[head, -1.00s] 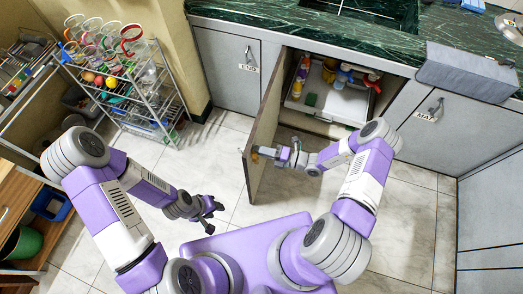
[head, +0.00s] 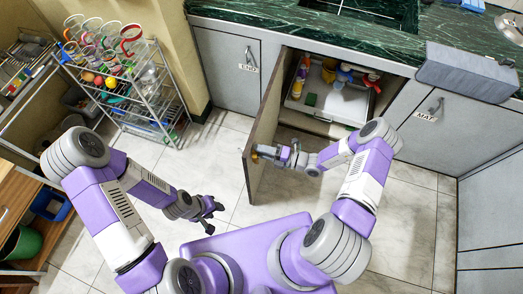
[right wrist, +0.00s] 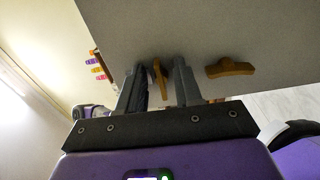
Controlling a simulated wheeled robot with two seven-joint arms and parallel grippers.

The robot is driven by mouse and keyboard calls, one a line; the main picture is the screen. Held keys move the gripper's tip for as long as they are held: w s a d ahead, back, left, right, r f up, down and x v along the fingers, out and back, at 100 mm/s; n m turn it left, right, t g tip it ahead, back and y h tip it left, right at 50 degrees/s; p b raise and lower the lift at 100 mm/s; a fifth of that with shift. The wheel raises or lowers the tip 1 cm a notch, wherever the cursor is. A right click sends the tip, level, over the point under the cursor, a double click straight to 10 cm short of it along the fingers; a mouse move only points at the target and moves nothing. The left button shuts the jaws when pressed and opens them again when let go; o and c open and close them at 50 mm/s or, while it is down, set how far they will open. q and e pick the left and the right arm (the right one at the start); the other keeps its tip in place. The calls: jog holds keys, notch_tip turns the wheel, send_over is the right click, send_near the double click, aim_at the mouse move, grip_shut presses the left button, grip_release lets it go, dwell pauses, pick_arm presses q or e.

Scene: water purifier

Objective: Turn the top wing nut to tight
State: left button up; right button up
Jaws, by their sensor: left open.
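The top wing nut (right wrist: 158,78) is brown-yellow and stands on the inner face of the open cabinet door (right wrist: 215,35). In the right wrist view it lies between the two fingers of my right gripper (right wrist: 160,82), with a narrow gap seen on each side, so the fingers look open around it. A second wing nut (right wrist: 230,68) sits on the door just right of the fingers, turned crosswise to the first. In the head view my right gripper (head: 270,152) reaches the door, and its fingertips are small there. My left gripper (head: 215,218) is open and empty above the floor.
The open cabinet (head: 335,88) holds bottles and other items on a pull-out tray. The door (head: 262,130) stands out into the room. A wire rack (head: 135,95) with glasses and fruit stands at the left. The tiled floor between is clear.

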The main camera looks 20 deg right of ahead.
jog(key=shift+d, duration=0.1)
jog(key=p+v, duration=0.1)
jog(key=v, duration=0.6)
jog(key=shift+d, duration=0.2)
jog(key=shift+s, duration=0.15)
